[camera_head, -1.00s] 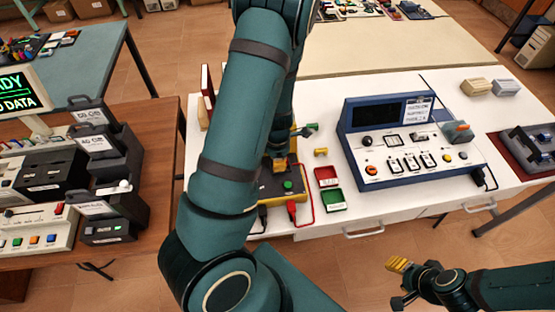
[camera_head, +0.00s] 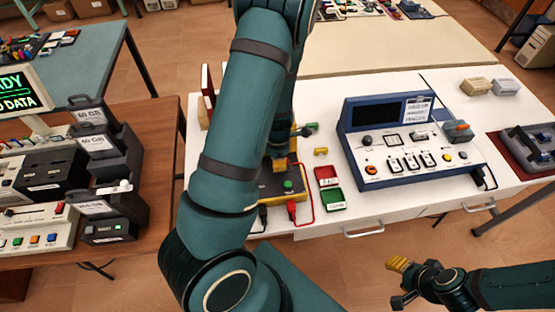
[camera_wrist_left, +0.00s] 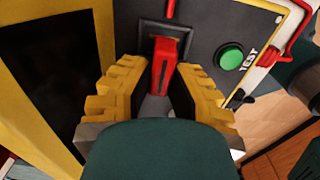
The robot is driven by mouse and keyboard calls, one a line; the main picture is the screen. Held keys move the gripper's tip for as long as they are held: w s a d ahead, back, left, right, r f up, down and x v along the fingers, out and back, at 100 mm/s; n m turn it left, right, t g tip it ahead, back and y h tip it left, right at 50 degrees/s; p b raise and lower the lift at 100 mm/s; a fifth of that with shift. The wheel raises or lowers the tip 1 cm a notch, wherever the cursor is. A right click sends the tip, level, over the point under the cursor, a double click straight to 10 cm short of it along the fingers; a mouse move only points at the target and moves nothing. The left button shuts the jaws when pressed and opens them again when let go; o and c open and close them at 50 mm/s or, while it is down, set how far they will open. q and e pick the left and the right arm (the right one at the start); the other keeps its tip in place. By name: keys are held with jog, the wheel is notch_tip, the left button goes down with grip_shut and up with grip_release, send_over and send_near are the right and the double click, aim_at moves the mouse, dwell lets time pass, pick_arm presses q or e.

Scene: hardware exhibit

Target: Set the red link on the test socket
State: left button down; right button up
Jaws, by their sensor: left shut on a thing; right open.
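The red link (camera_wrist_left: 163,62) is upright between the yellow pads of my left gripper (camera_wrist_left: 163,88), which is shut on it. It is at the black-framed test socket (camera_wrist_left: 148,32) on the tester's grey panel (camera_wrist_left: 205,25). I cannot tell whether its lower end sits in the socket, as the gripper hides it. A green TEST button (camera_wrist_left: 230,58) is to the right. In the head view my left arm covers the socket and link; the tester's green button (camera_head: 288,184) shows beside it. My right gripper (camera_head: 399,282) is open and empty, in front of the table.
A red tray (camera_head: 326,175) and a green tray (camera_head: 332,200) lie right of the tester, with a yellow piece (camera_head: 320,151) behind them. A blue instrument (camera_head: 400,145) stands farther right. A red lead (camera_head: 308,206) runs beside the tester. The white table's front strip is clear.

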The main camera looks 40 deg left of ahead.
pick_arm(q)
jog(key=shift+f+b, duration=0.35)
jog(key=shift+f, duration=0.15)
jog(key=c, duration=1.3)
grip_release()
jog(key=shift+r, duration=0.1)
notch_tip(320, 180, up, 8)
jog(key=p, duration=0.8)
jog(key=shift+r, duration=0.1)
jog(key=shift+r+p, duration=0.35)
jog(key=shift+r, duration=0.95)
